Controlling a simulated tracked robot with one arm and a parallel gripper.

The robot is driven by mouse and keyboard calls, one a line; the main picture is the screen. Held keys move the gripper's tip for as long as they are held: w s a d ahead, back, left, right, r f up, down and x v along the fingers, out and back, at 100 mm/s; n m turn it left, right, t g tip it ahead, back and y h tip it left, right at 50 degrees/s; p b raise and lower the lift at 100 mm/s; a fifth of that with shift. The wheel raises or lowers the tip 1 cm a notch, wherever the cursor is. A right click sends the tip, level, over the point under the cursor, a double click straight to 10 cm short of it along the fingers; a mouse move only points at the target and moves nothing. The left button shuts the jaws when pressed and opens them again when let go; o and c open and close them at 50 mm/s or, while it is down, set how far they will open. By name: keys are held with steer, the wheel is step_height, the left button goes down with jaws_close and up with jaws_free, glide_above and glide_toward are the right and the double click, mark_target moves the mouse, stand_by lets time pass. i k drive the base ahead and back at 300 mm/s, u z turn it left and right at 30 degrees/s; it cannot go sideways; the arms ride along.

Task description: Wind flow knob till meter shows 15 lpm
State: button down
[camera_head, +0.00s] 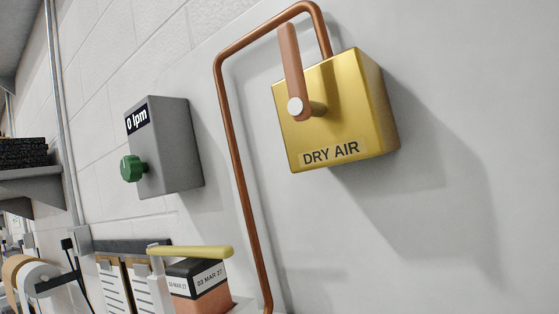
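A grey meter box (173,150) is fixed to the wall left of centre. Its dark display (137,119) reads "0 lpm". A green flow knob (131,168) sticks out from the box's front face, below the display. My gripper is not in view, and nothing touches the knob. A yellow box (331,113) labelled "DRY AIR" is on the wall at upper right. It carries a copper-coloured lever (291,72) on a pale pivot, with the lever pointing up.
A copper pipe (236,160) runs between the two boxes and over to the yellow box. The right wall is bare.

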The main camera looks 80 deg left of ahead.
mark_target(132, 169)
steer(key=u, duration=1.1)
steer(key=k, duration=0.55)
steer(key=u, duration=0.85)
